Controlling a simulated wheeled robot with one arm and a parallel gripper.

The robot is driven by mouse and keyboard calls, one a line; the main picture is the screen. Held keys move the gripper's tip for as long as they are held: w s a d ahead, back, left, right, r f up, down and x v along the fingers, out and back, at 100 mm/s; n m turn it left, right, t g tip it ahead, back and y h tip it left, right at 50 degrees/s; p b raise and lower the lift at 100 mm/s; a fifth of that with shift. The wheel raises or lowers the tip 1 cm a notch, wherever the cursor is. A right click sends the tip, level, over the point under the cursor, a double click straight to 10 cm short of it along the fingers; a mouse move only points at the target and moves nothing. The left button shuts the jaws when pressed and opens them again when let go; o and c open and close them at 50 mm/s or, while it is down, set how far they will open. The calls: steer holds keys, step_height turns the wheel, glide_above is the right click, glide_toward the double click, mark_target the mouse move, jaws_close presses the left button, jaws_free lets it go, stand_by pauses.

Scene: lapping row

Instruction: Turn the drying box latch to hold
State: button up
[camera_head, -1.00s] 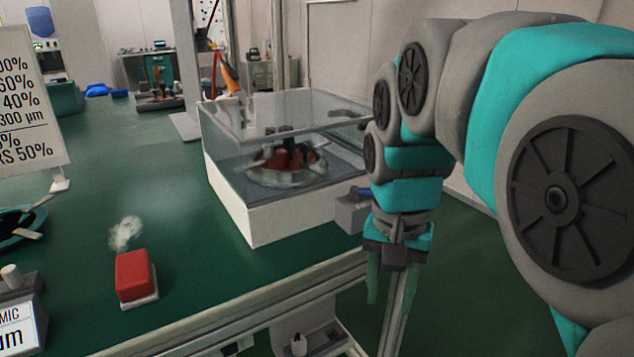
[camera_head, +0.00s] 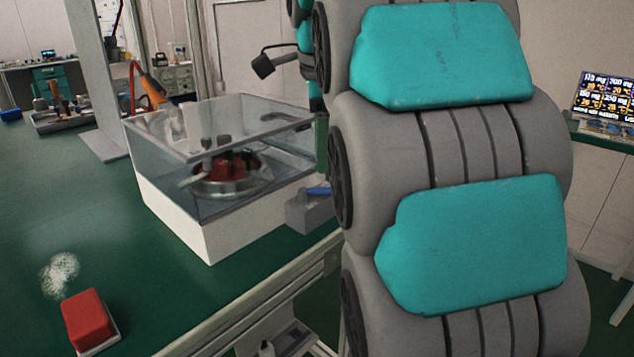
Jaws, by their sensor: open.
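The drying box (camera_head: 190,215) has a white base and a clear cover, and stands at the bench's right edge. Its latch looks to be the grey block (camera_head: 308,213) with a blue lever (camera_head: 318,191) on the box's right side. The lever lies nearly level, and my arm hides the area right of it. My gripper (camera_head: 321,145) is mostly hidden behind my arm. One green finger shows, pointing down above the blue lever and apart from it. Inside the box is a round metal dish (camera_head: 230,182) with red and dark parts.
A red block (camera_head: 88,318) on a pale base sits at the front left, near a whitish patch (camera_head: 60,275) on the green bench. A grey post (camera_head: 97,80) stands behind the box. A screen (camera_head: 605,97) stands at the far right.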

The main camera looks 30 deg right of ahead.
mark_target(320, 191)
steer(key=shift+w+d+f, duration=0.1)
steer(key=shift+w+f, duration=0.1)
steer(key=shift+f, duration=0.85)
steer(key=shift+w+d+f, duration=0.1)
steer(key=shift+w+f, duration=0.1)
steer(key=shift+f, duration=0.9)
steer(key=shift+w+d+f, duration=0.1)
steer(key=shift+w+f, duration=0.1)
steer(key=shift+f, duration=0.85)
steer(key=shift+c, duration=0.4)
jaws_close()
